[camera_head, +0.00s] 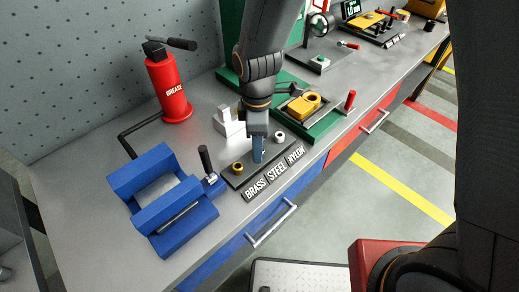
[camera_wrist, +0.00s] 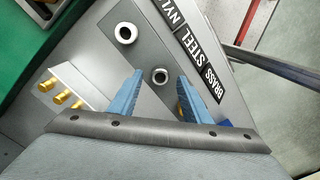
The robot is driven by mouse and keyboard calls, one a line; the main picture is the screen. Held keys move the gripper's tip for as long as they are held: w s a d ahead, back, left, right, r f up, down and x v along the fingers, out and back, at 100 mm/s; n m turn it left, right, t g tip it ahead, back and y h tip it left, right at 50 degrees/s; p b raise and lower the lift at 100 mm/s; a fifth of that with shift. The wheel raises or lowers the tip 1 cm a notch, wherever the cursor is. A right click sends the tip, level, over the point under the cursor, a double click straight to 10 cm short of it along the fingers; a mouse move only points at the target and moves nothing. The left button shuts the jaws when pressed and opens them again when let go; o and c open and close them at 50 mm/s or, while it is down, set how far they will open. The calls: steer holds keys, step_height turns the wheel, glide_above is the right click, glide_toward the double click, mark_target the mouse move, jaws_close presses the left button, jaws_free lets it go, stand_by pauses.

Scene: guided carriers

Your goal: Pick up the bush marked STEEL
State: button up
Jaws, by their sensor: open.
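A dark bush tray (camera_head: 232,179) on the grey bench has a front strip with the labels BRASS, STEEL and NYLON (camera_wrist: 206,52). The steel bush (camera_wrist: 160,75), a small grey ring, stands at the STEEL place, between and just beyond my fingertips in the wrist view. My gripper (camera_head: 257,158) points down over the middle of the tray, open and empty. It hides the steel bush in the head view. The whitish nylon bush (camera_head: 279,137) also shows in the wrist view (camera_wrist: 125,33). The brass bush (camera_head: 238,167) shows gold at the tray's left end.
A blue vise (camera_head: 165,200) with an upright black-handled lever stands left of the tray. A red grease can (camera_head: 168,88) stands behind. A pale block with brass pegs (camera_wrist: 70,92) is close behind the tray. A green fixture (camera_head: 322,122) is on the right.

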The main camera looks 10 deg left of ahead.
steer(key=shift+f, duration=0.4)
jaws_close()
